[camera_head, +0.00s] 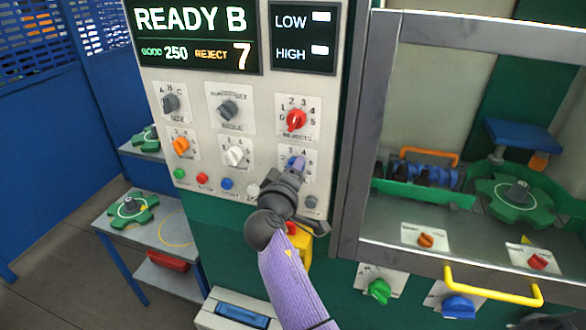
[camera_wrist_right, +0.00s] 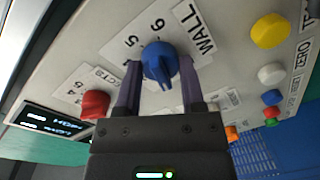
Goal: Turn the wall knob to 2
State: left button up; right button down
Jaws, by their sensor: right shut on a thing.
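The wall knob is a blue knob (camera_wrist_right: 160,62) on a white plate marked WALL, with the digits 5 and 6 showing beside it in the right wrist view. In the head view its plate (camera_head: 311,152) is at the lower right of the knob panel, with my gripper covering much of the knob. My right gripper (camera_wrist_right: 160,78) has one finger on each side of the knob and is shut on it. The pointer's setting cannot be read surely, and the digit 2 is hidden. My left gripper is out of view.
A red knob (camera_head: 296,120) is just above, and a white knob (camera_head: 236,155) is to the left. Small coloured buttons (camera_head: 202,179) run below. A grey-framed machine window (camera_head: 352,150) stands close on the right. A display (camera_head: 195,35) reads READY B.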

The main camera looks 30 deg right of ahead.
dwell(0.5)
jog(key=shift+c, duration=1)
grip_release()
